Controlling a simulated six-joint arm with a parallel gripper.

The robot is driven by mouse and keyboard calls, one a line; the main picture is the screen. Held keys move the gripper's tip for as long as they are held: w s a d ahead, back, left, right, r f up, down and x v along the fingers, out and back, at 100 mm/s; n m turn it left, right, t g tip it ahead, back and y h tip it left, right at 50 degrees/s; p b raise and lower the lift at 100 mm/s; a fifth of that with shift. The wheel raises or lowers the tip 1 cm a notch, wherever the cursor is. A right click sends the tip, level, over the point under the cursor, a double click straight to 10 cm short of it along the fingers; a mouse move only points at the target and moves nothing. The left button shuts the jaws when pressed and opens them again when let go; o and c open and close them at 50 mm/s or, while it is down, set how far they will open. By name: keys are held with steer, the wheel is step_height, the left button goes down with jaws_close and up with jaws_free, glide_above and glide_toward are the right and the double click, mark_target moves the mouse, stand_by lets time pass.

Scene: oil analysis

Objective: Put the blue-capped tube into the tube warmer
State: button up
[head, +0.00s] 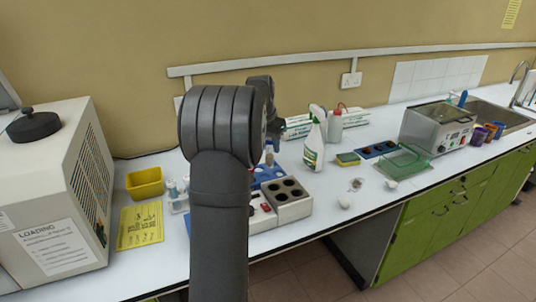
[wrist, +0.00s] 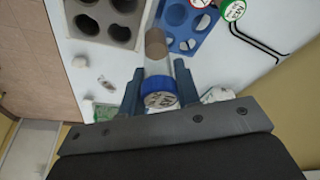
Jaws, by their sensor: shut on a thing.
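My gripper (wrist: 160,82) is shut on the blue-capped tube (wrist: 160,97), with one finger on each side just at the cap. The tube is clear, with brown contents (wrist: 156,44) toward its far end. In the head view the tube (head: 269,157) shows small beside my arm, roughly upright, over the blue rack (head: 270,172). I cannot tell how far its bottom is from the rack. The tube warmer (head: 289,197) is a grey block with several round, dark, empty-looking holes, in front of the rack; it also shows at the top left of the wrist view (wrist: 106,37).
The blue rack (wrist: 184,43) is beside the tube; a green-capped tube (wrist: 233,9) and a red-ringed cap stand near it. A spray bottle (head: 314,141) stands behind the warmer. A yellow bin (head: 145,183) and centrifuge-like machine (head: 60,185) are left. Small items lie right of the warmer.

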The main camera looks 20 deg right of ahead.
steer(key=s+r, duration=0.2)
steer(key=s, duration=0.3)
step_height(320, 180, down, 11)
steer(key=shift+w+a+f, duration=0.15)
steer(key=shift+a, duration=0.1)
stand_by(0.6)
steer(key=o, duration=1)
steer(key=v, duration=1.7)
steer(key=shift+r, duration=0.2)
